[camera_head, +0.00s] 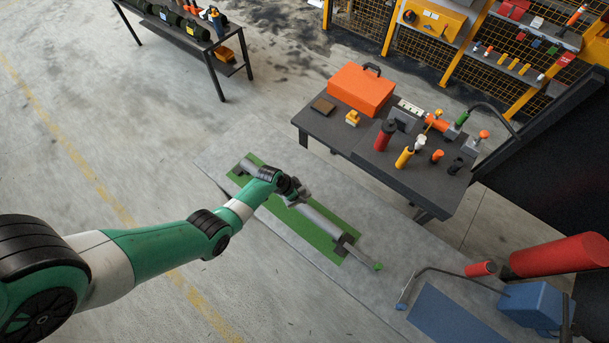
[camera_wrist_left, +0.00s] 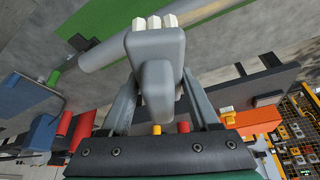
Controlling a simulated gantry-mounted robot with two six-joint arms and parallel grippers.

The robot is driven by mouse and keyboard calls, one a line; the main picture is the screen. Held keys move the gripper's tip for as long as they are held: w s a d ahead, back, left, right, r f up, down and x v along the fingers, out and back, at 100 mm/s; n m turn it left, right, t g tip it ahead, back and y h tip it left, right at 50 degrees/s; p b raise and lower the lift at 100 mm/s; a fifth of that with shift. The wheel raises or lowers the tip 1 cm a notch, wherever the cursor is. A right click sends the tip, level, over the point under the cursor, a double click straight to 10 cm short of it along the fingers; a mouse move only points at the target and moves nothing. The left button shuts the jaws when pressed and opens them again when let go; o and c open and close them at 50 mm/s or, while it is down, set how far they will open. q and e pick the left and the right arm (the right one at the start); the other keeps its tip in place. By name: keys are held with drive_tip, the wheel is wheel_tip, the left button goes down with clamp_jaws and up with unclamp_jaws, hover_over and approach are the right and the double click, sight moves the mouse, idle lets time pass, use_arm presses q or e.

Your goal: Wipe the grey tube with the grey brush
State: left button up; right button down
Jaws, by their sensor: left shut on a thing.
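A long grey tube (camera_head: 318,221) lies on a strip of green turf (camera_head: 345,224) on the floor. My left gripper (camera_head: 294,190) is over the tube's middle part and hides some of it. In the left wrist view the gripper (camera_wrist_left: 158,105) is shut on the grey brush (camera_wrist_left: 155,45), whose pale bristles (camera_wrist_left: 155,22) point away from the gripper. The tube (camera_wrist_left: 110,48) is just beyond the brush, at the turf's edge (camera_wrist_left: 85,20). I cannot tell whether the bristles touch the tube. My right gripper is not in view.
A dark table (camera_head: 329,128) with an orange case (camera_head: 361,90) and several bottles stands right of the turf. A blue box (camera_head: 533,305) and red cylinders (camera_head: 560,256) are at the lower right. The floor left of the turf is clear.

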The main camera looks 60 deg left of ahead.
use_arm(q)
drive_tip(key=shift+w+m+h, duration=0.3)
drive_tip(key=shift+m, duration=0.4)
drive_tip(key=shift+f, duration=0.15)
